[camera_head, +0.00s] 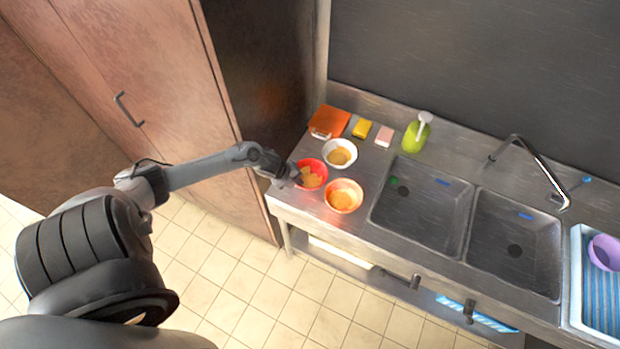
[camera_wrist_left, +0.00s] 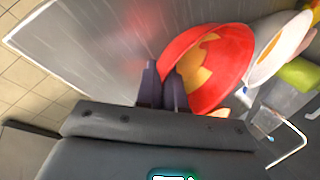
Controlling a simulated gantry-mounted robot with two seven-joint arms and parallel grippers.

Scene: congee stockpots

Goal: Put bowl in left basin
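A red bowl (camera_head: 312,174) with orange-brown patches inside is at the left end of the steel counter. My left gripper (camera_head: 292,174) is at its left rim. In the left wrist view the two fingers (camera_wrist_left: 163,92) are close together at the edge of the red bowl (camera_wrist_left: 218,62), and look shut on its rim. I cannot tell whether the bowl is clear of the counter. An orange bowl (camera_head: 344,196) and a white bowl (camera_head: 340,153) stand beside it. The left basin (camera_head: 424,205) is empty, with a small green spot inside. My right gripper is not in view.
The right basin (camera_head: 514,243) is empty, with a faucet (camera_head: 540,170) behind. A purple bowl (camera_head: 604,252) is in a blue rack (camera_head: 598,300).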

